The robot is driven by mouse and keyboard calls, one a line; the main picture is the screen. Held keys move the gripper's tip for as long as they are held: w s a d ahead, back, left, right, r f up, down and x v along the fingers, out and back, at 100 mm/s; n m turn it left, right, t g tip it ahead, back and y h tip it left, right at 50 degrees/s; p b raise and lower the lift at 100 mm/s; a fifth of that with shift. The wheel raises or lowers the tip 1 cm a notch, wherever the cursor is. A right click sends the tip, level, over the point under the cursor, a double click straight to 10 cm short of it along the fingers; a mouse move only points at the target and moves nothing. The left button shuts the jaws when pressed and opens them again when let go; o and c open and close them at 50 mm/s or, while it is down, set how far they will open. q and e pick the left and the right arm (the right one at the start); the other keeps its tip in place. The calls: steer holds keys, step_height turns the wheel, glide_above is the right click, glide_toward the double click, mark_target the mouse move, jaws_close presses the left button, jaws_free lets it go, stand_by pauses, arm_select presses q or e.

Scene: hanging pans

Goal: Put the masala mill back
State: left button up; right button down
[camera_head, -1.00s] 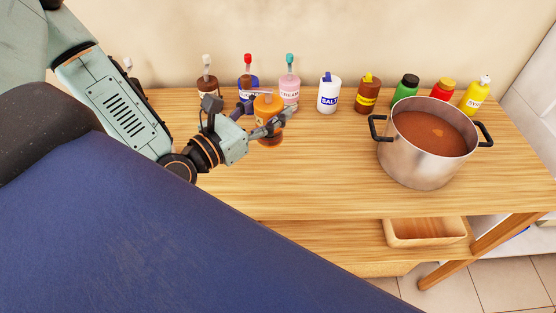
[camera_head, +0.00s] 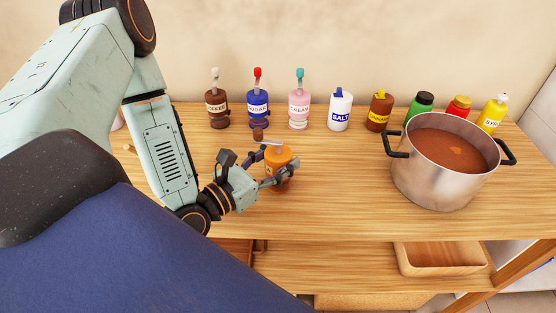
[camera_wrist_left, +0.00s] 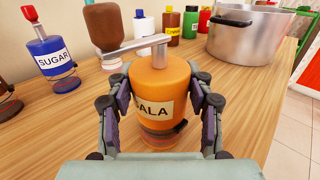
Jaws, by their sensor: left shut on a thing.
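The masala mill is an orange cylinder (camera_head: 279,159) with a crank arm and a brown knob on top. In the left wrist view the mill (camera_wrist_left: 158,82) stands upright between the fingers, its label partly readable as "ALA". My left gripper (camera_head: 272,176) is shut on the mill's body, with a finger on each side in the left wrist view (camera_wrist_left: 160,105). The mill is over the front half of the wooden table; I cannot tell whether its base touches the surface. My right gripper is not in view.
Along the back stand coffee (camera_head: 217,108), sugar (camera_head: 258,107) and cream (camera_head: 299,108) dispensers, a salt shaker (camera_head: 340,110) and several other bottles. A steel pot of brown liquid (camera_head: 440,185) stands at right. A wooden tray (camera_head: 445,259) sits on the lower shelf.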

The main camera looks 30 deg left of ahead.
arm_select(q)
steer(key=shift+w+a, duration=0.1)
steer(key=shift+f, duration=0.1)
steer(key=o, duration=1.2)
steer(key=shift+o, duration=0.2)
steer(key=shift+r, duration=0.25)
steer(key=shift+s, duration=0.4)
steer(key=p+v, duration=0.3)
steer(key=v, duration=0.8)
steer(key=shift+s+f+p, duration=0.1)
steer(key=shift+s+p, duration=0.15)
steer(key=shift+p, duration=0.05)
